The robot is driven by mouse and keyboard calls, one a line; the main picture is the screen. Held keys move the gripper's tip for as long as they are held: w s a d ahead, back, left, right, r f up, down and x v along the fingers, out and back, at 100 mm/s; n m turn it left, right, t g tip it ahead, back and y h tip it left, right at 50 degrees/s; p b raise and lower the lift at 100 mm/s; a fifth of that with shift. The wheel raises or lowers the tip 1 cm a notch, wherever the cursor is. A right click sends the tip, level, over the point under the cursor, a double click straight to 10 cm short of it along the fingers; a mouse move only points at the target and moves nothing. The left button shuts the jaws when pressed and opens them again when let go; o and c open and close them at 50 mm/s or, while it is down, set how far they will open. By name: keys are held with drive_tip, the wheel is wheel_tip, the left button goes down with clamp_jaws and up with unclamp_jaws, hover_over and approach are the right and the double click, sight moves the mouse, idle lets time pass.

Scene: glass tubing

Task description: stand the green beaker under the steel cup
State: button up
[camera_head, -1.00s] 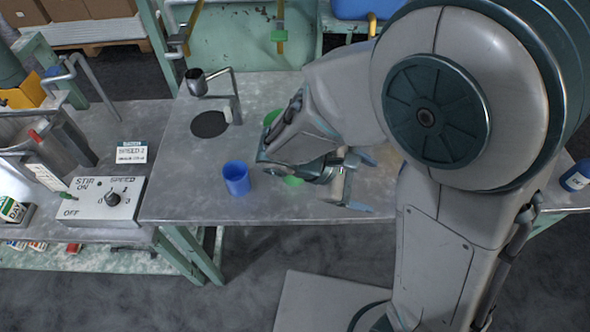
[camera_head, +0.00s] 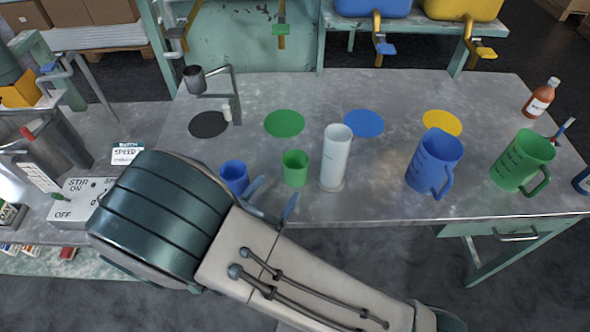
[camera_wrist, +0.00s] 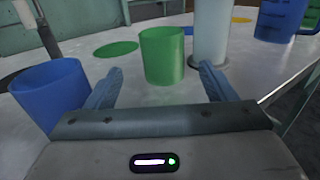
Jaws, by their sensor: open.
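The green beaker (camera_head: 295,169) stands upright on the table, between the blue beaker (camera_head: 233,176) and a tall white cylinder (camera_head: 335,158). The steel cup (camera_head: 194,79) hangs on a bent stand at the back left, above a black disc (camera_head: 208,124) on the table. My gripper (camera_head: 274,194) is open and empty at the table's front edge, low and just in front of the green beaker. In the wrist view the green beaker (camera_wrist: 163,55) shows ahead, framed between the two blue fingers. The blue beaker (camera_wrist: 50,92) is close outside the left finger.
Green (camera_head: 284,123), blue (camera_head: 363,123) and yellow (camera_head: 442,122) discs lie in a row behind. A blue jug (camera_head: 434,160), a green jug (camera_head: 522,160) and a brown bottle (camera_head: 541,98) stand to the right. A stirrer box (camera_head: 75,200) is at left, partly hidden by my arm.

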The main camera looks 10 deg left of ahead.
approach(301, 156)
drive_tip(key=shift+w+d+f, duration=0.15)
drive_tip(key=shift+w+f, duration=0.05)
drive_tip(key=shift+w, duration=0.8)
drive_tip(key=p+x, duration=0.1)
drive_tip(key=x, duration=0.4)
drive_tip(key=shift+w+d+r, duration=0.1)
drive_tip(key=shift+d, duration=0.05)
drive_tip(key=c, duration=1.1)
drive_tip(key=shift+r, duration=0.15)
